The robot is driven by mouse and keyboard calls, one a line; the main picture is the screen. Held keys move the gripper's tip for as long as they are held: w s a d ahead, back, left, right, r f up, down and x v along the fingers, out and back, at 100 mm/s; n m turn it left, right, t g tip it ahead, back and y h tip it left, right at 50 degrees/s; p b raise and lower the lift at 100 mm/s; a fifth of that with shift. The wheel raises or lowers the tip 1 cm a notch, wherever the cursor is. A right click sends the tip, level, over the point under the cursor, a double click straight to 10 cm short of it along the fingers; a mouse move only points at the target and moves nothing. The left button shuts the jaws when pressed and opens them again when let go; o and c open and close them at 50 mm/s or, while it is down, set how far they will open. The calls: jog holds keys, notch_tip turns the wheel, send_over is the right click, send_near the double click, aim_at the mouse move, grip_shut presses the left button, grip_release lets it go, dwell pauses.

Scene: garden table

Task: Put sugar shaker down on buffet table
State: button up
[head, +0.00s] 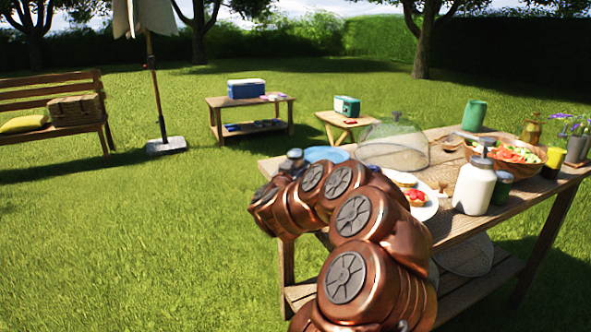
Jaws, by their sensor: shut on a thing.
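The wooden buffet table (468,225) stands at the right in the head view, its top partly covered by my copper-coloured arm. My arm reaches up and left to the table's left end. My gripper is hidden behind the arm links, so neither its fingers nor what is between them shows. I cannot make out the sugar shaker for sure. A small grey-capped thing (294,155) shows just above the arm at the table's left end; I cannot tell whether it is held or standing.
The table holds a blue plate (326,154), a mesh dome (393,147), a plate of pastries (430,208), a white pump bottle (474,188), a dark jar (502,189), a salad bowl (530,156) and a green pitcher (474,115). Open lawn lies to the left.

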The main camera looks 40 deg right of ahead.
jog(key=shift+f, duration=0.1)
jog(key=o, duration=1.2)
jog(key=shift+o, duration=0.2)
jog(key=shift+r, duration=0.25)
jog(key=p+v, duration=0.1)
jog(key=v, duration=1.1)
